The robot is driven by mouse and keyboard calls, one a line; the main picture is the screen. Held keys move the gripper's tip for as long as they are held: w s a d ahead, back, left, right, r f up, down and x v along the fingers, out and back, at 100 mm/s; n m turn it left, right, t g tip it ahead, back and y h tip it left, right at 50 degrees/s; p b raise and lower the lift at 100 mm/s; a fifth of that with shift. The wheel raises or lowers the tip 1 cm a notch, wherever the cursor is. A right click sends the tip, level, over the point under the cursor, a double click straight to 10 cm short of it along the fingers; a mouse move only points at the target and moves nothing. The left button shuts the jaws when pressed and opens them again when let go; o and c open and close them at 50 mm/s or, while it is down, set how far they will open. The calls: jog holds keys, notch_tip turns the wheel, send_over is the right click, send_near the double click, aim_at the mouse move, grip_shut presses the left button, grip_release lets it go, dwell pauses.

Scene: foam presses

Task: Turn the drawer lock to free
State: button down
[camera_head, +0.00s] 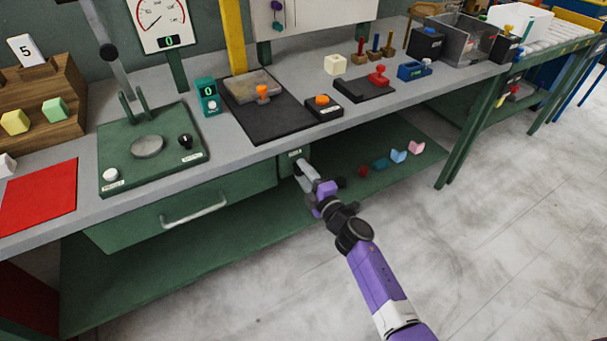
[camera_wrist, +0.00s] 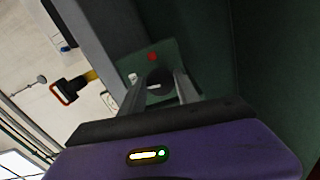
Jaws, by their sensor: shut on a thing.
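The drawer lock shows in the wrist view as a dark round knob (camera_wrist: 160,77) on a green plate (camera_wrist: 178,60), with a red dot above it and a pale mark to its left. My gripper (camera_wrist: 158,88) has one finger on each side of the knob and is shut on it. In the head view my gripper (camera_head: 302,170) reaches the small green lock plate (camera_head: 291,155) under the bench edge, just right of the drawer (camera_head: 232,192). There the gripper hides the knob. The drawer front, with its grey bar handle (camera_head: 194,211), looks closed.
The grey bench top (camera_head: 245,155) overhangs the lock closely. A green lower shelf (camera_head: 230,245) lies below, with several small coloured pieces (camera_head: 398,156) to the right of my gripper. A green bench leg (camera_head: 463,135) stands farther right. The floor in front is clear.

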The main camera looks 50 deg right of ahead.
jog(key=shift+n, duration=0.8)
jog(key=c, duration=0.9)
grip_release()
jog(key=shift+s, duration=0.1)
jog(key=v, duration=0.7)
jog(key=shift+s+a, duration=0.2)
jog(key=shift+s, duration=0.1)
